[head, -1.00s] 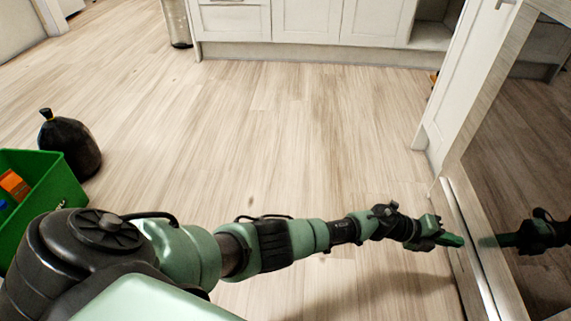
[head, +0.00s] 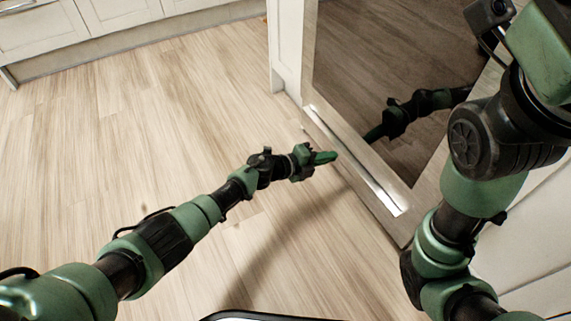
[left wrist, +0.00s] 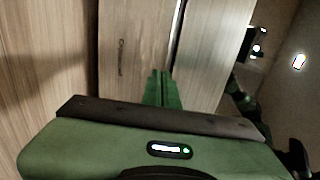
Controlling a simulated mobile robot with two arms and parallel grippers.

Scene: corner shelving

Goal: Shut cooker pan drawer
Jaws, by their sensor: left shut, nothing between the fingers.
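The cooker (head: 325,60) stands at the right in the head view, with a dark glass door and a bright metal strip (head: 357,162) along its lower front. The left wrist view shows the fingers (left wrist: 162,85) pointing at the panel beside the bright strip. I cannot tell whether they touch it. My right gripper is out of view.
White cabinets (head: 110,15) line the back, and a white panel (head: 286,45) stands beside the cooker. The wood floor (head: 150,120) left of the cooker is clear. My right arm (head: 470,200) hides part of the cooker's right side. The glass reflects my left arm.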

